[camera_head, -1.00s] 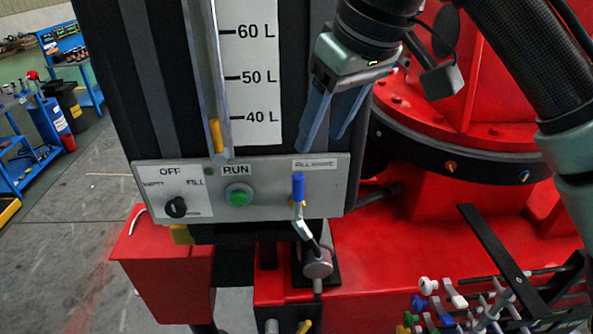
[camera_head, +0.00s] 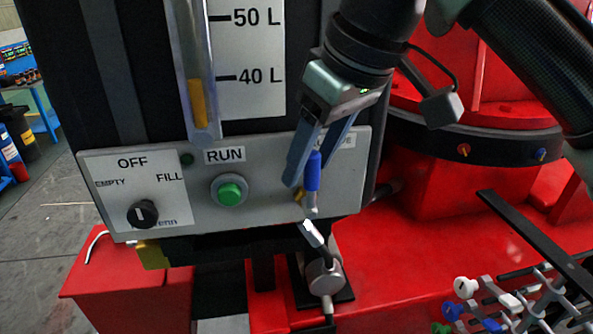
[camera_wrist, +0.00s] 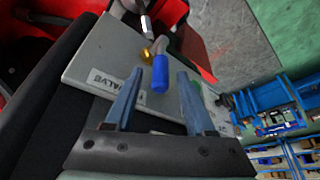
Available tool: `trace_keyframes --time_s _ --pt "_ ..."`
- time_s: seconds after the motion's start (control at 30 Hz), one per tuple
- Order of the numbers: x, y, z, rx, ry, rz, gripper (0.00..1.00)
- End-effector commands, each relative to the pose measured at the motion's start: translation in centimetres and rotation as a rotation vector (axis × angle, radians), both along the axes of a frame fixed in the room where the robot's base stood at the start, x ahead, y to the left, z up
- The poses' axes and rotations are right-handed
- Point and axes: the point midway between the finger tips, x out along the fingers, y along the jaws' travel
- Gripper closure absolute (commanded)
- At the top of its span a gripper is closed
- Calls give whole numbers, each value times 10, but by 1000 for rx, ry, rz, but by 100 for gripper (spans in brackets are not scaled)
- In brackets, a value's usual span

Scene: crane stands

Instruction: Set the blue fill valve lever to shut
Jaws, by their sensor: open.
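The fill valve lever has a blue grip (camera_head: 313,172) on a bent metal arm, and stands upright in front of the grey panel (camera_head: 265,200). In the wrist view, the blue grip (camera_wrist: 160,74) shows between and just beyond the fingertips of my gripper (camera_wrist: 157,78). I cannot tell whether either finger touches it. My fingers hide part of the label behind the lever.
The panel carries a green RUN button (camera_head: 230,191) and a black selector knob (camera_head: 142,213) marked OFF, EMPTY and FILL. A sight tube (camera_head: 199,80) stands above. Several coloured levers (camera_head: 487,308) are at lower right, near a black bar (camera_head: 533,240).

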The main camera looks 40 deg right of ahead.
Motion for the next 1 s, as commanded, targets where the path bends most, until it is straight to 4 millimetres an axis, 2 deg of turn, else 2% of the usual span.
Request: trace_keyframes --time_s 0.4,0.7,1.0 --pt "-2 0 -4 0 0 1 45" --pt "-2 0 -4 0 0 0 99" --pt "-2 0 -4 1 0 1 100"
